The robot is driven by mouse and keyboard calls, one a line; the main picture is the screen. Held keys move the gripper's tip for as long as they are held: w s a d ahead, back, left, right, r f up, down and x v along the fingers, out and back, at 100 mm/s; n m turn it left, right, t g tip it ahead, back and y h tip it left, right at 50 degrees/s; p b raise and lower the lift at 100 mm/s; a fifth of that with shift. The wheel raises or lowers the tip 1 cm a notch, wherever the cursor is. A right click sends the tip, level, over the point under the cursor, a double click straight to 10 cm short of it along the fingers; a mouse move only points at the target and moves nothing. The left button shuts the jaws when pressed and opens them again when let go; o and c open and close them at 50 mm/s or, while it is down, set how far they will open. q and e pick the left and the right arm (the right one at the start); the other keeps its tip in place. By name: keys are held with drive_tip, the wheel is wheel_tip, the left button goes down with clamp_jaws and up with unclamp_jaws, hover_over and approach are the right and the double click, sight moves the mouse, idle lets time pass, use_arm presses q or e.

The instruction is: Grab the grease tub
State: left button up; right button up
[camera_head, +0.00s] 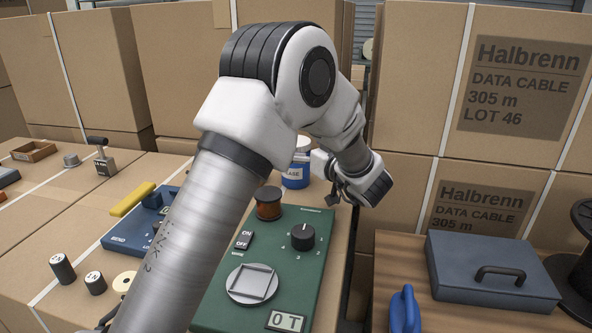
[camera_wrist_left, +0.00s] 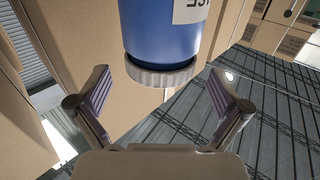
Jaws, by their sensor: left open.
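The grease tub (camera_head: 296,172) is a blue tub with a white lid and a white label reading "ASE". It stands behind the green control box in the head view, partly covered by my left arm. In the left wrist view the tub (camera_wrist_left: 160,35) appears upside down at the top centre, its white ridged lid toward my gripper. My left gripper (camera_head: 337,192) is just right of the tub in the head view. In the left wrist view its two fingers (camera_wrist_left: 159,88) are spread wide and empty, with the lid in line with the gap. My right gripper is not in view.
The green control box (camera_head: 318,262) with a knob and a copper spool (camera_head: 268,203) is in front of the tub. Stacked cartons (camera_head: 412,75) stand behind and right. A blue-grey case (camera_head: 450,285) lies on the wooden surface at right.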

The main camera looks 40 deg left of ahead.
use_arm(q)
drive_tip(key=x, duration=0.3)
drive_tip(key=shift+f, duration=0.2)
drive_tip(key=shift+r, duration=0.1)
drive_tip(key=shift+d, duration=0.1)
drive_tip(key=shift+c, duration=1.3)
drive_tip(key=c, duration=1.6)
